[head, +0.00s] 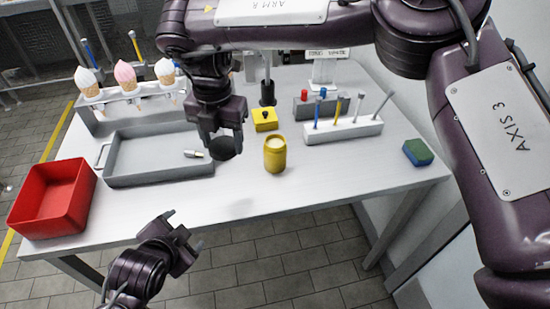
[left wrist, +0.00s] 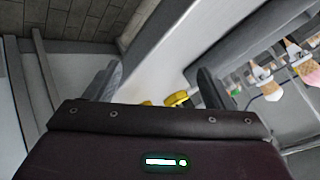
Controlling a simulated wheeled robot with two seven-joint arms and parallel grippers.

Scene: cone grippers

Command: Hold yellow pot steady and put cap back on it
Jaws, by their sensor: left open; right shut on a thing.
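The yellow pot (head: 275,155) stands upright and open on the white table, right of the middle. My right gripper (head: 219,143) comes down from above, shut on a dark round cap (head: 224,149). It holds the cap above the table, to the left of the pot and apart from it. My left gripper (head: 182,232) is open and empty, low in front of the table's front edge, away from the pot. In the left wrist view the open fingers (left wrist: 155,85) show, with a yellow thing beyond them, partly hidden by the gripper body.
A grey tray (head: 125,180) with a small marker (head: 194,154) lies left of the pot. A red bin (head: 52,200) stands at the left corner. An ice-cream cone rack (head: 108,116), a yellow button box (head: 265,120), a white pen rack (head: 350,132) and a blue-green sponge (head: 418,152) stand around. The table front is clear.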

